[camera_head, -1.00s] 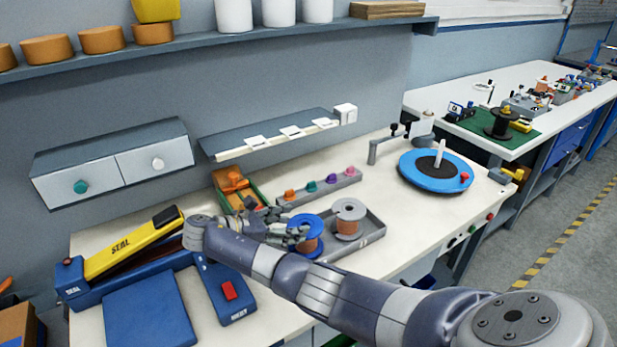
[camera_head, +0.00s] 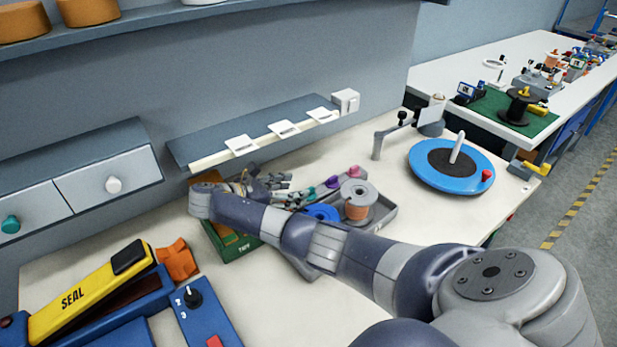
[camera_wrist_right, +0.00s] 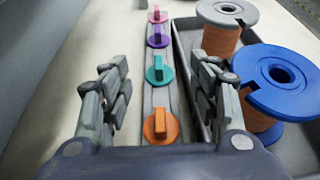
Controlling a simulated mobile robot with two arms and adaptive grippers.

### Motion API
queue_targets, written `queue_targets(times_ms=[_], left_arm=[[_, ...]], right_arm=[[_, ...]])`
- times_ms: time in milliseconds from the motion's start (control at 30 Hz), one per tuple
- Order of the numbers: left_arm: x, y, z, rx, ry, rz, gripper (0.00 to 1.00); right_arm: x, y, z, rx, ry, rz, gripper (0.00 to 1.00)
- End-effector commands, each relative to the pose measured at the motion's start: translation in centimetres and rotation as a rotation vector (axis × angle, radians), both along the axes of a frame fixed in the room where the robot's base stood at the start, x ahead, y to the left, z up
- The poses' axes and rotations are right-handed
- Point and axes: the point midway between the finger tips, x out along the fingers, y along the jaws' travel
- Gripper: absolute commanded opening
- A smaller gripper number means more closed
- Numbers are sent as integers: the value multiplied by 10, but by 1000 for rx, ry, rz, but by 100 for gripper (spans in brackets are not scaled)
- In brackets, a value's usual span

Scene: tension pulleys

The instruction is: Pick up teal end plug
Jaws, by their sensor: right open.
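The teal end plug (camera_wrist_right: 159,71) stands on a narrow grey rail, a round disc with an upright tab, second from the near end in the right wrist view. My right gripper (camera_wrist_right: 163,82) is open, with one finger on each side of the rail; the teal plug shows between them, farther along, untouched. An orange plug (camera_wrist_right: 160,126) is nearest to the gripper. Purple (camera_wrist_right: 157,37) and pink (camera_wrist_right: 157,14) plugs stand beyond the teal one. In the head view my right gripper (camera_head: 282,188) is over the near end of the rail and partly covers the plugs. My left gripper is out of view.
Beside the rail, a grey tray (camera_head: 387,212) holds a blue spool (camera_wrist_right: 283,78) and a grey spool (camera_wrist_right: 222,32). A green box (camera_head: 228,246) is below my right wrist. A blue turntable (camera_head: 445,182) stands to the right. A shelf (camera_head: 265,125) hangs behind.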

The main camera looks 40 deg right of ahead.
Motion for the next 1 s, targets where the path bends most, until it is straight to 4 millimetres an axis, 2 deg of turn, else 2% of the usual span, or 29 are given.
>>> queue_targets(times_ms=[33, 133, 233, 300, 400, 500, 633, 767, 833, 933, 1000], left_arm=[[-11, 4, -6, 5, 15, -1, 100], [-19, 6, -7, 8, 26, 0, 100], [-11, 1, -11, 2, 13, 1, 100], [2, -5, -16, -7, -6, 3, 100], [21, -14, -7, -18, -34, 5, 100], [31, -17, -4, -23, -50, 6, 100], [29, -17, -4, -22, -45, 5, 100], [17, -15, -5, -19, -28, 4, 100], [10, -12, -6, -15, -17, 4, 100], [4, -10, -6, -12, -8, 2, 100], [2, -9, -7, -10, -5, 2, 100]], right_arm=[[0, -6, -3, -2, -2, -1, 56], [-1, -9, -4, -1, -1, 1, 56], [-2, -15, -7, -2, -2, -1, 56], [-3, -23, -11, -3, -2, -1, 56], [-6, -37, -12, -2, 1, -3, 56], [-8, -50, -18, -2, 2, -1, 56], [-8, -56, -22, 0, 1, 1, 56], [-9, -56, -23, 1, 1, 0, 56], [-8, -56, -23, 1, 2, 1, 44], [-8, -56, -24, 2, 1, 2, 35], [-8, -56, -24, 2, 1, 2, 25]])
